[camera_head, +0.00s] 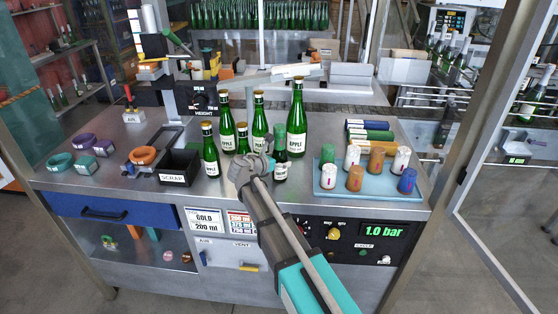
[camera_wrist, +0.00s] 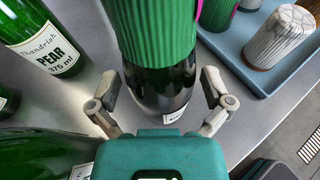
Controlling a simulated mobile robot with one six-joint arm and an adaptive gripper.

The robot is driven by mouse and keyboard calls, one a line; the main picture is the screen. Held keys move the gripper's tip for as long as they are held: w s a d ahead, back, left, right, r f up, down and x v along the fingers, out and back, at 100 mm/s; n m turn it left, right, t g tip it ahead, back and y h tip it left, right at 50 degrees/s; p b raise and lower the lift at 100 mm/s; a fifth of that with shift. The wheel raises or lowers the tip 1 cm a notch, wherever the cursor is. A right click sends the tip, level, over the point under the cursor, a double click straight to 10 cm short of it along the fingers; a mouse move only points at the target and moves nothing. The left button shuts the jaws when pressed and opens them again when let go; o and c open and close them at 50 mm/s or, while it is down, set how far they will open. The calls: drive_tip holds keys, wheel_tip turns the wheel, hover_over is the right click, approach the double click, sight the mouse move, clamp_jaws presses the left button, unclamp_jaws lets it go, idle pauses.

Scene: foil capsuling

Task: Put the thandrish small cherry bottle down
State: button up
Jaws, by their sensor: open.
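A small dark green bottle (camera_head: 281,168) with a ribbed green capsule over its neck stands upright on the steel bench in the head view. I cannot read its label as cherry. In the wrist view its dark shoulder (camera_wrist: 158,88) shows below the green capsule (camera_wrist: 155,35), with only an edge of white label visible. My gripper (camera_head: 262,163) is open at the bottle's near left side in the head view. In the wrist view my gripper's fingers (camera_wrist: 160,95) are spread on either side of the bottle, with gaps visible; its base is hidden.
Several green bottles stand close by, including a pear bottle (camera_wrist: 45,40) and a tall apple bottle (camera_head: 297,130). A blue tray (camera_head: 325,190) with coloured capsules lies to the right. A black scrap bin (camera_head: 180,167) is to the left.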

drive_tip(key=shift+r, duration=0.1)
drive_tip(key=shift+r, duration=0.1)
drive_tip(key=p+v, duration=0.4)
drive_tip(key=v, duration=0.8)
idle(0.7)
